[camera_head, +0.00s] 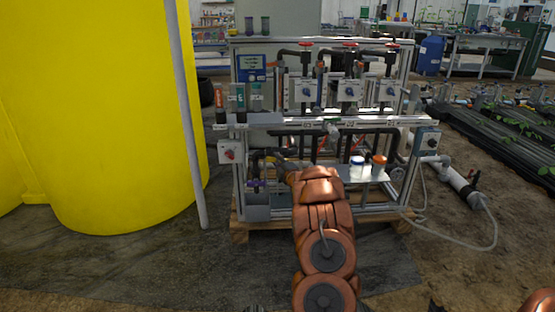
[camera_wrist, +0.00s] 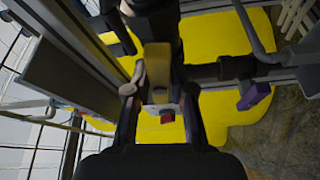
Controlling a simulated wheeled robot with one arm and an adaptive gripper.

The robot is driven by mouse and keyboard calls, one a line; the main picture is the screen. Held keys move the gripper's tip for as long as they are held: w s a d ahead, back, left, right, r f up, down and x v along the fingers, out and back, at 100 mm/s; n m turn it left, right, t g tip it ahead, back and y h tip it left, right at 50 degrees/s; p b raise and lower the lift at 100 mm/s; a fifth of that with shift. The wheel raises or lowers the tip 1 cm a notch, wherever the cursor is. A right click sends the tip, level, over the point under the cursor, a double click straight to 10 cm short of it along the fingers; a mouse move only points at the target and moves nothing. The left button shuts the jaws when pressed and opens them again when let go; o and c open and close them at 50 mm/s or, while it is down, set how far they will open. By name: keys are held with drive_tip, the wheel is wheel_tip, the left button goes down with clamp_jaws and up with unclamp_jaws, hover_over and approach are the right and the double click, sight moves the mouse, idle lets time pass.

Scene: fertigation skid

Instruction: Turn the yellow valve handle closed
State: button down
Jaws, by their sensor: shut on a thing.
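The yellow valve handle (camera_wrist: 158,68) shows in the wrist view as a dull yellow bar, end toward the camera, below a dark pipe fitting. My gripper (camera_wrist: 158,84) has one finger on each side of it and is shut on it. In the head view my gripper (camera_head: 283,165) reaches into the lower left part of the skid, among dark pipes. My arm and the pipes hide the yellow handle there. I cannot tell the handle's exact angle to its pipe.
A purple valve handle (camera_wrist: 254,96) sits on a pipe to the right in the wrist view. A grey metal post (camera_wrist: 75,45) stands close at left. In the head view, a shelf with a white jar (camera_head: 357,166) and an orange-topped jar (camera_head: 378,165) lies right of my arm. A large yellow tank (camera_head: 100,120) stands left.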

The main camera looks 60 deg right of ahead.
drive_tip(key=m+p, duration=0.2)
drive_tip(key=m+t+h+p, duration=0.1)
drive_tip(key=m+p, duration=0.1)
drive_tip(key=shift+w+r+m+h, duration=0.1)
drive_tip(key=shift+r+m+h, duration=0.05)
drive_tip(key=shift+m+h, duration=0.2)
drive_tip(key=shift+a+m+p, duration=0.1)
drive_tip(key=shift+m+p, duration=0.3)
drive_tip(key=shift+m, duration=0.25)
drive_tip(key=m+h+p, duration=0.1)
drive_tip(key=m+p, duration=0.1)
drive_tip(key=m+h+p, duration=0.1)
drive_tip(key=m+h, duration=0.1)
drive_tip(key=m, duration=0.1)
drive_tip(key=shift+m+g+p, duration=0.3)
drive_tip(key=shift+g+p, duration=0.05)
drive_tip(key=shift+g, duration=0.05)
drive_tip(key=m+h, duration=0.1)
drive_tip(key=m, duration=0.1)
drive_tip(key=m+g+p, duration=0.1)
drive_tip(key=shift+f+m+h, duration=0.2)
drive_tip(key=shift+m+h, duration=0.15)
drive_tip(key=shift+m, duration=0.05)
drive_tip(key=shift+m+g+h, duration=0.4)
drive_tip(key=shift+m+h, duration=0.05)
drive_tip(key=shift+m, duration=0.75)
drive_tip(key=shift+m+g+h, duration=0.4)
drive_tip(key=shift+m+h, duration=0.05)
drive_tip(key=shift+m, duration=1.05)
